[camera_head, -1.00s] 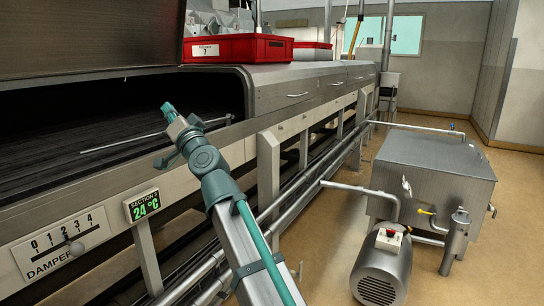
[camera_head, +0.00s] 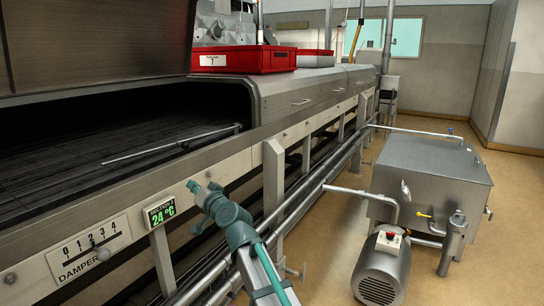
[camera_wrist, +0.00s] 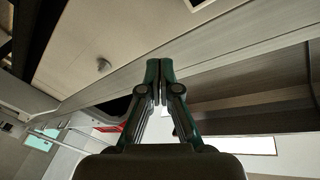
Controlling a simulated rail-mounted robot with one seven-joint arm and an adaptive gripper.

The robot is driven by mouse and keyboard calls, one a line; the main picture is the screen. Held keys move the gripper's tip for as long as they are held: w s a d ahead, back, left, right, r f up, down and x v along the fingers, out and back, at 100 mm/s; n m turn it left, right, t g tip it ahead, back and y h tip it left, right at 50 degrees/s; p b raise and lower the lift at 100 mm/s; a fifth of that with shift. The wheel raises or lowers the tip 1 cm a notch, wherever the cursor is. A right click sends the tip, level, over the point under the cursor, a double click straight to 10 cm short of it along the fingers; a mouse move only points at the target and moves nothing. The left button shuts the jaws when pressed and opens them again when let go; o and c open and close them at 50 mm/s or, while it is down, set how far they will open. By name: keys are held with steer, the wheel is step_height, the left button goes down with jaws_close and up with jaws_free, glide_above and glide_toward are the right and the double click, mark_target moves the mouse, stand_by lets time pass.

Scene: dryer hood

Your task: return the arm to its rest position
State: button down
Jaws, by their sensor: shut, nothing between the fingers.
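My gripper (camera_wrist: 159,67) shows in the wrist view with its two dark green fingers together and nothing between them. It points up in that picture, towards a pale panel (camera_wrist: 110,45) with a small round knob. In the head view the teal end of my arm (camera_head: 208,196) is low, in front of the dryer's front rail and just right of the temperature display. The arm appears clear of the dryer opening. Whether it touches the rail I cannot tell.
The dryer hood (camera_head: 95,40) is raised over a dark bed (camera_head: 80,155) with a thin rod. The display (camera_head: 159,213) reads 24 °C. The damper scale (camera_head: 88,246) is at left. A red crate (camera_head: 243,60) sits on top. A motor (camera_head: 382,265) and metal tank (camera_head: 430,170) stand right.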

steer(key=s+d+f+g+h+p, duration=0.1)
steer(key=d+f+g+h+p, duration=0.3)
steer(key=f, duration=0.8)
steer(key=s+d+f+g+p, duration=0.15)
steer(key=d+f, duration=0.35)
steer(key=f, duration=0.6)
steer(key=s+d+f+g+h+p, duration=0.25)
steer(key=s+d+f, duration=0.35)
steer(key=f, duration=0.3)
steer(key=s+d+f+g+h+p, duration=0.15)
steer(key=s+d+f+p, duration=0.25)
steer(key=s+d+f, duration=0.4)
steer(key=s+d+f+g+h+p, duration=0.1)
steer(key=s+d+f+g+p, duration=0.2)
steer(key=s, duration=0.4)
steer(key=s+d+f+g+h+p, duration=0.1)
steer(key=s+d+f+g+p, duration=0.1)
steer(key=s+d+f, duration=0.4)
steer(key=s+d+g+h+p, duration=0.1)
steer(key=s+d+g+p, duration=0.2)
steer(key=s, duration=1)
steer(key=s+d+r+m+g+h+p, duration=0.1)
steer(key=s+d+g+p, duration=0.2)
steer(key=s, duration=0.9)
steer(key=d, duration=0.2)
steer(key=shift+s+d+r, duration=0.15)
steer(key=shift+s+d, duration=0.15)
steer(key=shift+s, duration=0.1)
